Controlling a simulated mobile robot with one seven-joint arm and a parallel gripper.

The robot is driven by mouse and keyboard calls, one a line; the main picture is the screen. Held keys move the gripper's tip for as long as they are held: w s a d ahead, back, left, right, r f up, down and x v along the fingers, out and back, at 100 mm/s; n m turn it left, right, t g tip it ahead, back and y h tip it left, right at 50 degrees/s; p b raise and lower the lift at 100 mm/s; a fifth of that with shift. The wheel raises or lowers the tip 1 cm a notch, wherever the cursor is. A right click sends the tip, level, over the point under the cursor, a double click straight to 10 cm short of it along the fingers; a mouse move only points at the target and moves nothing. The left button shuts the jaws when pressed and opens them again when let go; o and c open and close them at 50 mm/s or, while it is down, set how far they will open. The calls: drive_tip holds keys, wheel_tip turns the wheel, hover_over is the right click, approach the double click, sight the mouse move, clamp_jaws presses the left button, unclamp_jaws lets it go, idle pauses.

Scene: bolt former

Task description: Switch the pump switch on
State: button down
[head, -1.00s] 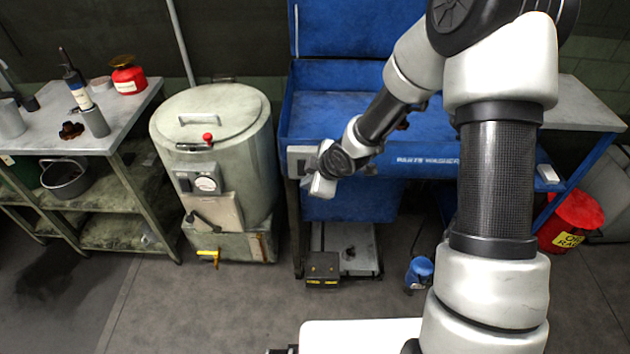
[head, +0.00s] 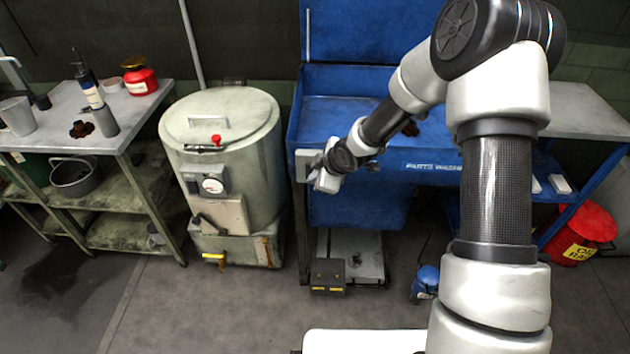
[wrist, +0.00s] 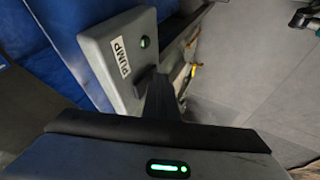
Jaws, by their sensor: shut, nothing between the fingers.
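The grey pump switch box (head: 306,165) is on the front left corner of the blue parts washer (head: 390,165). In the wrist view the box (wrist: 103,68) carries a PUMP label (wrist: 120,57), a small round green lamp (wrist: 145,42) and a dark switch lever (wrist: 146,76) below them. My gripper (head: 324,182) is at the front of the box. In the wrist view its dark, closed fingers (wrist: 160,92) are right beside the lever and partly hide that area. I cannot tell whether they touch it.
A pale round drum (head: 222,125) with a gauge and yellow-handled tap stands left of the washer. A cluttered metal bench (head: 65,130) is further left. A pedal unit (head: 328,275) and a blue container (head: 425,283) are on the floor. Front left floor is open.

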drive_tip(key=shift+w, duration=0.1)
drive_tip(key=shift+p, duration=0.35)
drive_tip(key=shift+r+p, duration=0.6)
drive_tip(key=shift+r, duration=0.2)
